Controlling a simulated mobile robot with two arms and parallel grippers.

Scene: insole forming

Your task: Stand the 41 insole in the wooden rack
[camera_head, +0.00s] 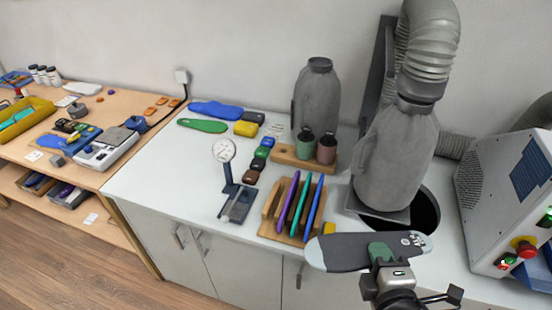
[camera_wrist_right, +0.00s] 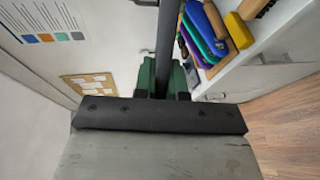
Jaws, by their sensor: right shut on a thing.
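My right gripper (camera_head: 380,252) is shut on a dark grey insole (camera_head: 345,252) with a pale rounded end and white marks at the other end. It holds the insole above the counter's front edge, in front and to the right of the wooden rack (camera_head: 268,228). The rack bears a purple, a teal and a blue insole (camera_head: 314,207), standing tilted in slots; its left part looks free. In the right wrist view the held insole (camera_wrist_right: 168,45) is a dark strip between green finger pads (camera_wrist_right: 165,78). The number on it is not readable. My left gripper is out of view.
A yellow block (camera_head: 329,228) sits by the rack's right side. A dial gauge (camera_head: 224,150) stands left, a wooden holder with two bottles (camera_head: 290,156) behind. A large grey hooded machine (camera_head: 395,150) rises right of the rack. Flat blue and green insoles (camera_head: 202,126) lie at back left.

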